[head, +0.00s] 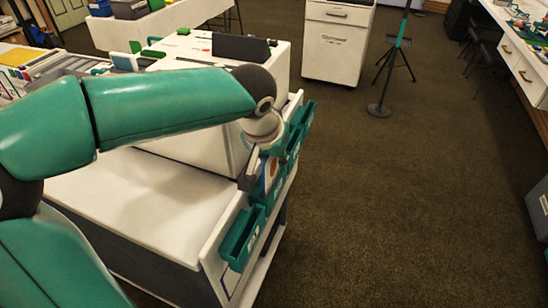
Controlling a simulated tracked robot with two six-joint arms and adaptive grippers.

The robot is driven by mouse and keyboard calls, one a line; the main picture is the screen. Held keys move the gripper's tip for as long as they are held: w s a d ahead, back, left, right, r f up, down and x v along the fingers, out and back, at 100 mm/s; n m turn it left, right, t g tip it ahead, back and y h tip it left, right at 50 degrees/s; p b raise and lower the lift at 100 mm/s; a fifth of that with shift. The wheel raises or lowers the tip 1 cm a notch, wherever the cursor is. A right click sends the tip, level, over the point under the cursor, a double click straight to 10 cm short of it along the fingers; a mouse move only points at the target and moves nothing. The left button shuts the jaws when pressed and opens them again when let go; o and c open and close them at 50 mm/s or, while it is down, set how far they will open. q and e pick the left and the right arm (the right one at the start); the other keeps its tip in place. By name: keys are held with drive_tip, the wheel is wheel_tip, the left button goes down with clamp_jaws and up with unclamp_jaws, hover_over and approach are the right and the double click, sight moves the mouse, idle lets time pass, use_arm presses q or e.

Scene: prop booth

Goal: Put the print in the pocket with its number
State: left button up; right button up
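The print (271,171), a small white card with an orange and blue picture, stands upright at the row of green pockets on the side of the white unit. My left gripper (254,168) is right beside the print, pointing down. Its fingers are seen nearly edge-on, so I cannot tell whether they are closed on it. The nearest green pocket (240,240) looks empty, with a white mark on its front too small to read. Other pockets (304,114) run away along the rail, partly hidden by my arm and the print. My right gripper is not in view.
The white worktop (150,195) of the unit is bare under my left arm. A white box with a dark panel (240,47) stands behind it. The brown floor to the right is open, with a black stand (379,108) and a white drawer cabinet (335,45) farther off.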

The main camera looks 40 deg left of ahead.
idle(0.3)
use_arm(q)
drive_tip(key=v, duration=1.1)
drive_tip(key=shift+s+r, duration=0.1)
drive_tip(key=shift+s, duration=0.05)
drive_tip(key=shift+s+r, duration=0.15)
drive_tip(key=shift+r, duration=0.15)
